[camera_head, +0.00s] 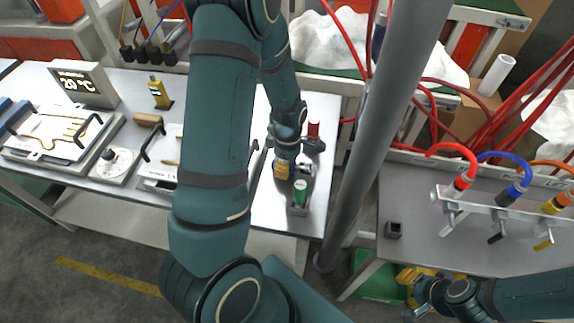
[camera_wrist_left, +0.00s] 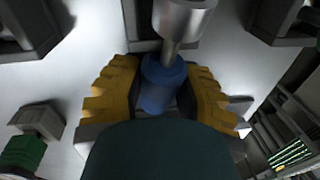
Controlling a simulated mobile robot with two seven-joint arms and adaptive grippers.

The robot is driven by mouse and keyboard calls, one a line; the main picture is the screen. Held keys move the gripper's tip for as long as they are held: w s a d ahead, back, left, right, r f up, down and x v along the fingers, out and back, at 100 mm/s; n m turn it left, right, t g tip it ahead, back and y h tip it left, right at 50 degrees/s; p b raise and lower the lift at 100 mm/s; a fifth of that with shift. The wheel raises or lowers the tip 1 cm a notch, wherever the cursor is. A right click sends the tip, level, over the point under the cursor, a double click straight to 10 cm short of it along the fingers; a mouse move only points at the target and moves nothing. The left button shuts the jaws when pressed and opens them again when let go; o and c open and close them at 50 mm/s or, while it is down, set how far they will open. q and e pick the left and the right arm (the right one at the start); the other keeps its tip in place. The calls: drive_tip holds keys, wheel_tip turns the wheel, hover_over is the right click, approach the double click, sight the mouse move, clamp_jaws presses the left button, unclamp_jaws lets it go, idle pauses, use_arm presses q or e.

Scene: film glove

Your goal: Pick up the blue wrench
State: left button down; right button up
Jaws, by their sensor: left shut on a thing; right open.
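The blue wrench (camera_wrist_left: 163,82) shows in the left wrist view as a blue cylinder with a bright metal shaft above it. My left gripper (camera_head: 291,169) is at the metal table's right part, between a red-topped and a green-topped tool. Its yellow fingers are shut on the blue cylinder, one on each side. In the head view the gripper hides the wrench. I cannot tell whether the wrench is clear of its holder. My right gripper (camera_head: 416,284) is open at the lower right, apart from the tables.
A green-topped tool (camera_head: 300,191) stands close in front of the left gripper, and a red-topped one (camera_head: 314,130) behind it. A grey pole (camera_head: 372,130) rises just to the right. The right-hand table (camera_head: 440,245) carries a rack with coloured hoses.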

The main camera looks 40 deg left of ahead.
use_arm(q)
wheel_tip(320, 180, up, 10)
drive_tip(key=shift+f+p, duration=0.2)
drive_tip(key=shift+p, duration=0.8)
drive_tip(key=shift+r, duration=0.25)
drive_tip(key=shift+s+f, duration=0.1)
drive_tip(key=shift+s, duration=0.05)
